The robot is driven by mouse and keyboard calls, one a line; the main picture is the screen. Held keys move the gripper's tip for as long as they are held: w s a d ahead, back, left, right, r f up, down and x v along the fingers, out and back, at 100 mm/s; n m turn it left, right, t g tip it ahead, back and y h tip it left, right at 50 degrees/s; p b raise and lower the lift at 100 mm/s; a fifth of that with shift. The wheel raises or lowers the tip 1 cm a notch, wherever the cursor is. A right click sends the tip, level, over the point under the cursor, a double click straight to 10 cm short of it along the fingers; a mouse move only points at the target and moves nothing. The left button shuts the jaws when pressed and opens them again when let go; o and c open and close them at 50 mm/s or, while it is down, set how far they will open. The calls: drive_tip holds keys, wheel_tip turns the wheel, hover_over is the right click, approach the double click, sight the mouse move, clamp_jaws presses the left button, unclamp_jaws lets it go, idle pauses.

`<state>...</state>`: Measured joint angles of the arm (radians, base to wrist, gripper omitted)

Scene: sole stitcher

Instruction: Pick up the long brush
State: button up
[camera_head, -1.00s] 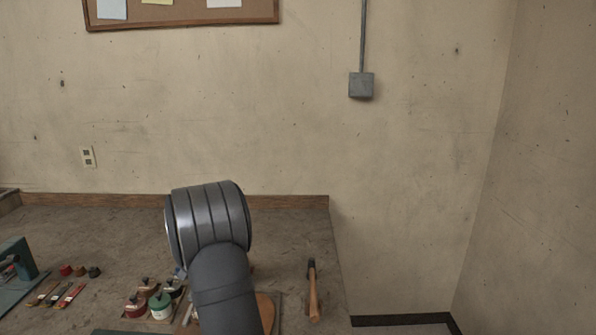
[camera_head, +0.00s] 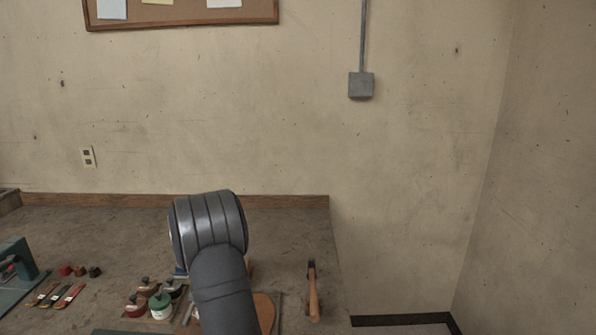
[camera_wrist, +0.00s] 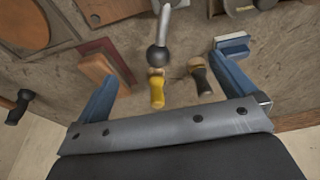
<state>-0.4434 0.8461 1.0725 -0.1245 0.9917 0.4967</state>
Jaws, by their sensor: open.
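I cannot tell for sure which thing is the long brush. My gripper (camera_wrist: 168,66) is open in the wrist view, with its two blue fingers wide apart and nothing held. Between and beyond the fingers lie a yellow-handled tool (camera_wrist: 157,92), a dark-handled tool (camera_wrist: 200,78) and a grey rod with a round ball end (camera_wrist: 157,55).
A wooden-handled tool with a dark head (camera_head: 313,295) lies near the bench's right edge. Red and green pots (camera_head: 160,304) stand left of my arm. Several thin coloured tools (camera_head: 68,296) lie farther left. The back of the bench (camera_head: 100,228) is clear.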

idle(0.4)
drive_tip(key=shift+w+d+r+n, duration=0.25)
drive_tip(key=shift+n, duration=0.15)
drive_tip(key=w+d+r+n+g, duration=0.35)
drive_tip(key=d+r+n, duration=0.6)
drive_tip(key=n, duration=0.75)
drive_tip(key=shift+n+t, duration=0.25)
drive_tip(key=shift+n, duration=0.05)
drive_tip(key=f, duration=0.7)
drive_tip(key=a+f, duration=0.1)
drive_tip(key=f, duration=0.2)
drive_tip(key=shift+w+f, duration=0.3)
drive_tip(key=shift+w, duration=0.05)
drive_tip(key=shift+d+f, duration=0.25)
drive_tip(key=shift+f, duration=1.1)
drive_tip(key=shift+d+f, duration=0.2)
drive_tip(key=shift+f, duration=1.15)
drive_tip(key=shift+c, duration=0.2)
